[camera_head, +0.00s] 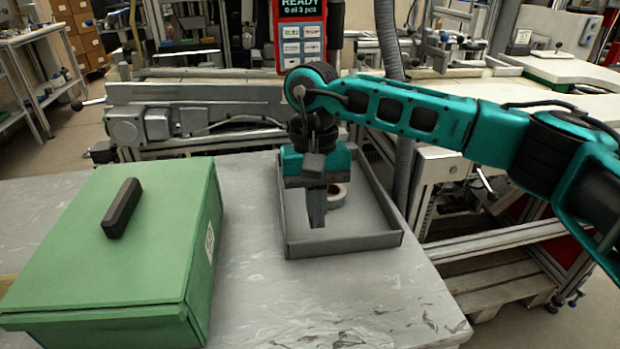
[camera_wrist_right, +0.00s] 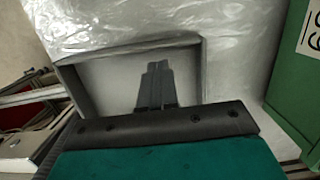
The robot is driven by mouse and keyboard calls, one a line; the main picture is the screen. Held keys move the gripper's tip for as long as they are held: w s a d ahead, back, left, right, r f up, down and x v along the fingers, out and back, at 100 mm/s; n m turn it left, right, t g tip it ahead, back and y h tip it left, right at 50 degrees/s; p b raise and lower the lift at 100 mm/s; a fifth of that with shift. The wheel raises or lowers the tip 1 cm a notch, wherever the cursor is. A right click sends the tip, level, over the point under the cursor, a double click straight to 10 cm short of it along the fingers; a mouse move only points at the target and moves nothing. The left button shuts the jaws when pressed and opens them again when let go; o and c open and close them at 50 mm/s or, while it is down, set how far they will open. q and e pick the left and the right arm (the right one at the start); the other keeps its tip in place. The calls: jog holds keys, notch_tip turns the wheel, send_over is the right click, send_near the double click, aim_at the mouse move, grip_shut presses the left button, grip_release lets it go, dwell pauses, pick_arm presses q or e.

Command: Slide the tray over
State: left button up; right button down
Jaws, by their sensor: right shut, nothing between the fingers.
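A shallow grey tray (camera_head: 345,244) lies on the table, right of the green box. A small pale tape reel (camera_head: 338,191) with a dark centre is in the tray, partly hidden by my gripper. My right gripper (camera_head: 317,222) points down over the inside of the tray, its fingers shut and empty. In the right wrist view the shut fingers (camera_wrist_right: 156,66) show against the tray floor, inside the tray rim (camera_wrist_right: 135,48). I cannot tell whether the fingertips touch the tray. My left gripper is not in view.
A green lidded box (camera_head: 90,245) with a dark handle stands on the table (camera_head: 255,300) at the left. A red-framed screen (camera_head: 301,35) reading "READY 0 of 3 pcs" stands behind. The table is clear in front of the tray and between tray and box.

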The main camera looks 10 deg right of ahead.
send_over(304, 205)
jog(key=s, duration=0.2)
jog(key=shift+w+r, duration=0.1)
jog(key=shift+w, duration=0.95)
jog(key=shift+w, duration=0.1)
